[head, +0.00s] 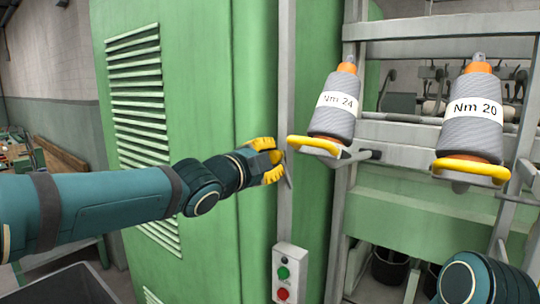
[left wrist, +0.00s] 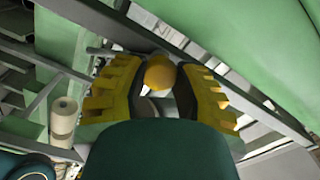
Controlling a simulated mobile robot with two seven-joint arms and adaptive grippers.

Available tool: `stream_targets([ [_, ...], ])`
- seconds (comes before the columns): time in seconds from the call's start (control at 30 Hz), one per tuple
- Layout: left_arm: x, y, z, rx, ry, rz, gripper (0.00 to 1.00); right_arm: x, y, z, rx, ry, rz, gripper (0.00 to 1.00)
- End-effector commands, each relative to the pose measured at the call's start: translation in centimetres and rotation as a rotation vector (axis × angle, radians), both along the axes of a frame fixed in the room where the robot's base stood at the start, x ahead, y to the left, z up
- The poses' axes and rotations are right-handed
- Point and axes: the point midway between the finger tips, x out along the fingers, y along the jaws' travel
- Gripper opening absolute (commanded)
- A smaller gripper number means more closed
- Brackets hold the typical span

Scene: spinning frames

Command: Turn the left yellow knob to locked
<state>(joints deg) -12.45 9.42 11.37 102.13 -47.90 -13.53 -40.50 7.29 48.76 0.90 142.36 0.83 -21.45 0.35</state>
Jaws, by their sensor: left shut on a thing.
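The left yellow knob (left wrist: 160,73) shows in the left wrist view as a round yellow ball between my two yellow fingers. My left gripper (head: 272,159) is shut on it, beside the grey upright post at the edge of the green cabinet; it also shows in the left wrist view (left wrist: 157,88). In the head view the fingers mostly hide the knob. A thin grey bar (head: 287,170) slants just right of the fingertips. I cannot tell how far the knob is turned. My right gripper is out of view.
Two grey yarn spools, Nm 24 (head: 335,105) and Nm 20 (head: 472,115), stand on the frame to the right above yellow curved guards (head: 314,145). A switch box (head: 289,274) with green and red buttons is below my left gripper. The green cabinet (head: 190,90) is behind it.

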Motion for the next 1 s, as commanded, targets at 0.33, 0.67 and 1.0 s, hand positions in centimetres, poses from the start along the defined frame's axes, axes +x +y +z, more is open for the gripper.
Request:
stream_targets([
  [0.33,0.00,0.00,-0.01,0.002,-0.003,0.000,0.65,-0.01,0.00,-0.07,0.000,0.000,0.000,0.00],
  [0.67,0.01,0.03,0.03,0.002,-0.004,0.001,0.65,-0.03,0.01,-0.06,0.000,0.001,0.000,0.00],
  [1.0,-0.03,-0.03,-0.10,0.133,-0.101,-0.001,0.65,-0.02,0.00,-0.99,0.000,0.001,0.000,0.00],
])
